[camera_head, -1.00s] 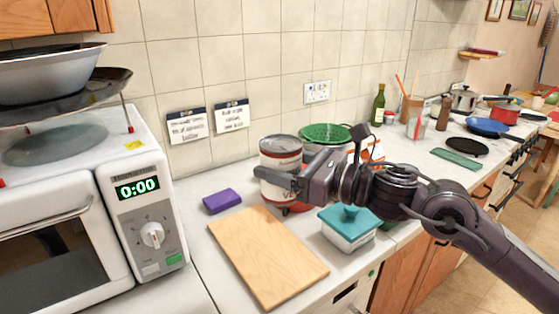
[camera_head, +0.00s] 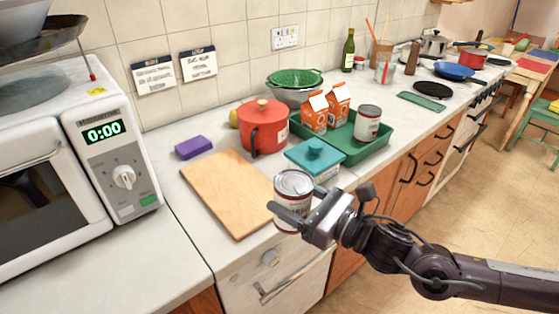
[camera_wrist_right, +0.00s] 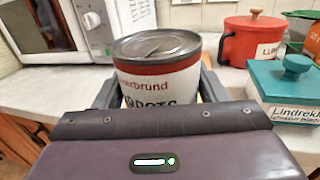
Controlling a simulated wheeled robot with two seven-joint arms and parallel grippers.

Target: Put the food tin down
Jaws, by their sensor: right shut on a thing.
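The food tin (camera_head: 292,187) is a silver-topped can with a white label and red band. My right gripper (camera_head: 297,212) is shut around its sides and holds it upright. In the head view it shows in front of the wooden board, by the counter's front edge. It also fills the middle of the right wrist view (camera_wrist_right: 158,82), between the two fingers (camera_wrist_right: 157,92). Its base is hidden, so I cannot tell whether it touches anything. My left gripper is not in view.
Close by are the wooden board (camera_head: 225,190), teal-lidded box (camera_head: 314,157) and red pot (camera_head: 262,128). A green tray (camera_head: 350,153) holds two orange cartons (camera_head: 315,112) and another tin (camera_head: 367,125). A purple sponge (camera_head: 194,147) and microwave (camera_head: 85,160) stand left. The board is bare.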

